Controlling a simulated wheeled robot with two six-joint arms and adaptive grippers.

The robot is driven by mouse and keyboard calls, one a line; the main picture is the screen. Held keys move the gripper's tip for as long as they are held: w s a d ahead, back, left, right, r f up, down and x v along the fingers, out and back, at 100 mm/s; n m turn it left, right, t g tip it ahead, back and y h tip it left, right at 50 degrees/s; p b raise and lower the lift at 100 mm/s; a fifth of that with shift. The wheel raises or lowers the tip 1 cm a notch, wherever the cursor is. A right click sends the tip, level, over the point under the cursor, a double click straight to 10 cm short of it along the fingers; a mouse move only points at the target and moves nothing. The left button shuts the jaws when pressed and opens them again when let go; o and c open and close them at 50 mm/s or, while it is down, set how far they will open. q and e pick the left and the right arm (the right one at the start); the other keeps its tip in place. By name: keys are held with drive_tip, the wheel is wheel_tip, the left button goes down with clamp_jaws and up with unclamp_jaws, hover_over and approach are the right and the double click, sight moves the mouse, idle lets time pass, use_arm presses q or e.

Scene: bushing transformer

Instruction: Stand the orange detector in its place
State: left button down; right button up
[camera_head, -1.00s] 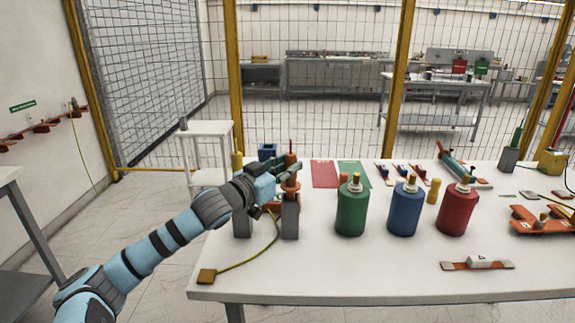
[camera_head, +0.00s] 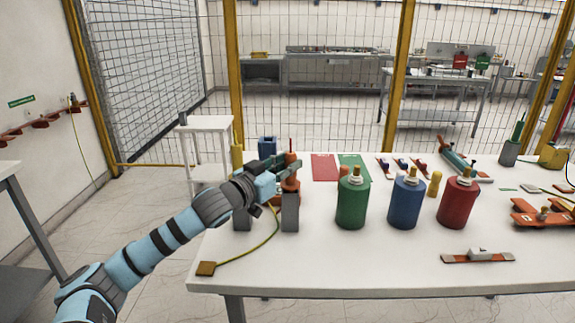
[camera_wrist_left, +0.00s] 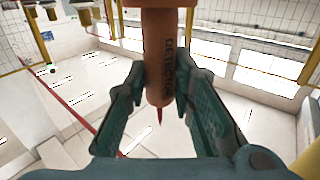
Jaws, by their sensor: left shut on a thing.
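The orange detector (camera_wrist_left: 160,55) is between the fingers of my left gripper (camera_wrist_left: 160,85) in the left wrist view, with its lettering and pointed red tip showing. In the head view, the left gripper (camera_head: 290,160) is shut on the detector at the table's left back. The detector's red tip (camera_head: 290,144) points up, and it looks close to upright. An orange part lies just below, between and behind grey blocks (camera_head: 290,212). The gripper hides much of this, so I cannot tell whether the detector touches anything below. My right gripper is not in view.
Green (camera_head: 352,204), blue (camera_head: 404,204) and red (camera_head: 457,206) canisters stand to the right. A yellow cord runs to a brown pad (camera_head: 206,268) at the front left. A blue container (camera_head: 267,146) stands behind the gripper. The front middle of the table (camera_head: 360,270) is clear.

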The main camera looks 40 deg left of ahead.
use_arm(q)
drive_tip(key=shift+f+b, duration=0.3)
drive_tip(key=shift+f, duration=0.3)
idle(0.5)
drive_tip(key=c, duration=1.3)
unclamp_jaws()
